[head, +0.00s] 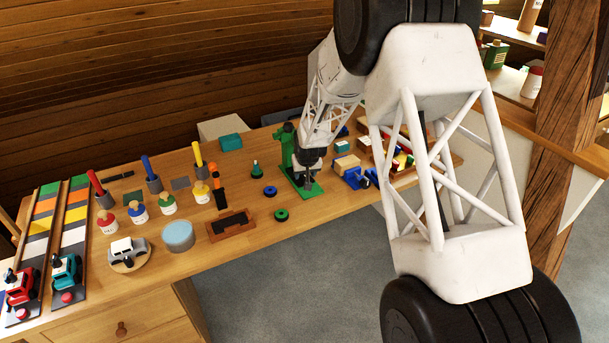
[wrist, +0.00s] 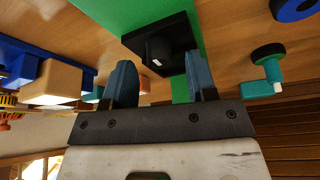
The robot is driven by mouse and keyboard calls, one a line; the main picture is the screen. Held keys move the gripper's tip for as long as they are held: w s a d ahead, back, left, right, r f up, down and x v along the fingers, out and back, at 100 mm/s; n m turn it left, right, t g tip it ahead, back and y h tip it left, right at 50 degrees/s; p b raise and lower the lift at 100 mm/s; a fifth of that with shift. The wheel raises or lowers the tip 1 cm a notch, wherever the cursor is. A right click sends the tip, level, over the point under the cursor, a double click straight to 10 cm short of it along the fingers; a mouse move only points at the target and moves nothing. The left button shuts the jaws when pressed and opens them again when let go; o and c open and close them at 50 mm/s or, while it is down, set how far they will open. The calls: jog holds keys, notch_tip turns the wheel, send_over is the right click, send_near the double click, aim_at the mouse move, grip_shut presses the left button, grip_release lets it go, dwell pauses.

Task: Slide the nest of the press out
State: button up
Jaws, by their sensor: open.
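The green press (head: 288,150) stands upright on the bench, on a flat green base (head: 303,189). In the wrist view a long green strip of the press (wrist: 115,15) runs across the top. A black square block that looks like the nest (wrist: 180,55) lies on it, with a dark round knob (wrist: 158,52) facing me. My gripper (wrist: 161,82) is open, with its two blue-grey fingers apart and the knob just beyond the gap between them. In the head view my gripper (head: 308,178) is low over the press base and hides the nest.
A green-and-black ring (head: 281,215), a blue ring (head: 270,191) and a small green-topped peg (head: 256,170) stand left of the press. Blue parts and wooden blocks (head: 347,164) crowd its right. A wooden tray (head: 231,225) lies further left. The bench front edge is close.

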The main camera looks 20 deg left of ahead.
jog(key=shift+w+a+f, duration=0.1)
jog(key=shift+w+f, duration=0.1)
jog(key=shift+f, duration=0.5)
grip_shut()
